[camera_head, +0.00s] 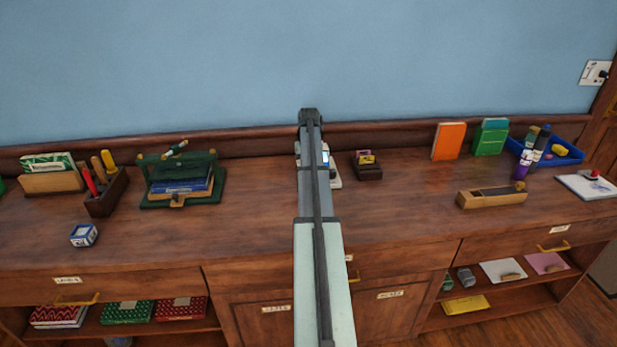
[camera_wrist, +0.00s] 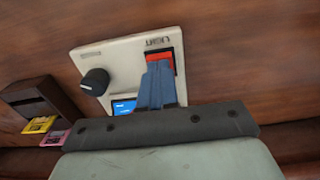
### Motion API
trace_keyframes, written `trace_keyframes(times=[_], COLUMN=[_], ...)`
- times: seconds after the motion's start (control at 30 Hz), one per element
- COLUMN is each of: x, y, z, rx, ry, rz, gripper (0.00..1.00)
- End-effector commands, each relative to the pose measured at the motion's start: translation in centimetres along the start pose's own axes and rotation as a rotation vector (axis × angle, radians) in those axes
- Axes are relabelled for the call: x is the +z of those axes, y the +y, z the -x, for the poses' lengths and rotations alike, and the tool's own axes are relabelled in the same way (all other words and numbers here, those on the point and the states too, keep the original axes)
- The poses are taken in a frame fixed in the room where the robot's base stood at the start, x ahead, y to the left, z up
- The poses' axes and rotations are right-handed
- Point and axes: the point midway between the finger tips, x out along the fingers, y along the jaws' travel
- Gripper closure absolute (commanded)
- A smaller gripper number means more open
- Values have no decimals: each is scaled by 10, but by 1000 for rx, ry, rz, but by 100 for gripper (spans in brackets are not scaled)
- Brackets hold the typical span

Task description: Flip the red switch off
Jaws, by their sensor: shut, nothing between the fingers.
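The red switch (camera_wrist: 161,54) sits on a cream control panel (camera_wrist: 118,65) in the wrist view, beside a mark that seems to read LIGHT. My gripper (camera_wrist: 158,66) is shut and empty, with its blue-grey fingertips over the switch and covering part of it. I cannot tell whether they touch it, nor which way the switch is tipped. The panel also carries a black knob (camera_wrist: 95,82) and a small blue screen (camera_wrist: 124,106). In the head view my arm hides most of the panel (camera_head: 335,179), and the switch and fingertips cannot be made out.
A small dark holder with cards (camera_head: 368,168) stands right of the panel. A green stand with books (camera_head: 182,185) is to the left. A wooden plane-like block (camera_head: 491,197) and a blue tray (camera_head: 572,155) are farther right. The counter (camera_head: 410,215) has clear room in front.

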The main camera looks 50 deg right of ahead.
Motion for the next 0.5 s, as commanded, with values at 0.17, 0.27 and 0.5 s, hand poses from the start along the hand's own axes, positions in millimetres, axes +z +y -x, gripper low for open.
trace_keyframes(times=[0.17, 0.27, 0.5], x=[0, 0, 0], y=[0, 0, 0], z=[-2, -4, -7], rx=[0, 0, 0], ry=[0, 0, 0], rz=[0, 0, 0], gripper=[100, 100, 100])
